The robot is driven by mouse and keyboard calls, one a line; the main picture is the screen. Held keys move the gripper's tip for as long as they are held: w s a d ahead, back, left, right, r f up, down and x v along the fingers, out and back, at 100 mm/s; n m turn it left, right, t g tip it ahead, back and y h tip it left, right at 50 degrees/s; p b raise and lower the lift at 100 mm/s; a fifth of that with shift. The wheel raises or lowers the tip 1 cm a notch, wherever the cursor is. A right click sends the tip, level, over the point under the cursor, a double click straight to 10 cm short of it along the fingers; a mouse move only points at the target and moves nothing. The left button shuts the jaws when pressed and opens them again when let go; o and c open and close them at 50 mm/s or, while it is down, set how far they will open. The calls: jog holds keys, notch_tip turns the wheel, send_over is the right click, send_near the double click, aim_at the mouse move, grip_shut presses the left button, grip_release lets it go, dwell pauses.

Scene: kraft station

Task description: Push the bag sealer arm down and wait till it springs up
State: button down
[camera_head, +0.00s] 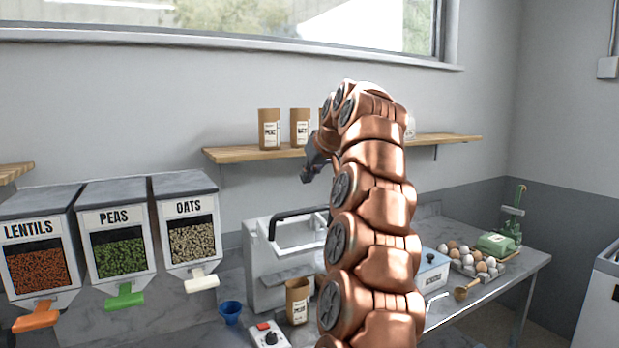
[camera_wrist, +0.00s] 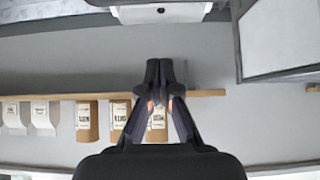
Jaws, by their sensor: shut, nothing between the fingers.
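My gripper (camera_head: 313,165) is raised in front of the wall shelf, partly hidden by my copper arm. In the wrist view its fingers (camera_wrist: 166,75) are together and empty. A white machine with a black handle bar (camera_head: 262,262) stands on the counter below. A blue and white box (camera_head: 431,270) stands to the right of my arm, partly hidden by it. I cannot tell for certain which of these is the bag sealer. My gripper is well above both and touches neither. A brown paper bag (camera_head: 297,300) stands in front of the white machine.
Bins of lentils (camera_head: 38,230), peas (camera_head: 115,219) and oats (camera_head: 185,212) are at left. The wall shelf (camera_head: 250,153) holds bags. A blue cup (camera_head: 230,311) and a small control box (camera_head: 268,337) are in front. Eggs (camera_head: 488,265) and a green scale (camera_head: 496,243) are at right.

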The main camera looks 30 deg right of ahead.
jog(key=shift+w+f+p, duration=0.35)
jog(key=shift+f+p, duration=0.15)
jog(key=shift+f, duration=0.7)
jog(key=shift+w+f+p, duration=0.4)
jog(key=shift+f+p, duration=0.1)
jog(key=shift+f, duration=0.7)
jog(key=shift+w+f+p, duration=0.35)
jog(key=shift+f+p, duration=0.15)
jog(key=shift+f, duration=0.7)
jog(key=shift+s+f+b, duration=0.1)
jog(key=shift+f+b, duration=0.15)
jog(key=shift+b, duration=0.05)
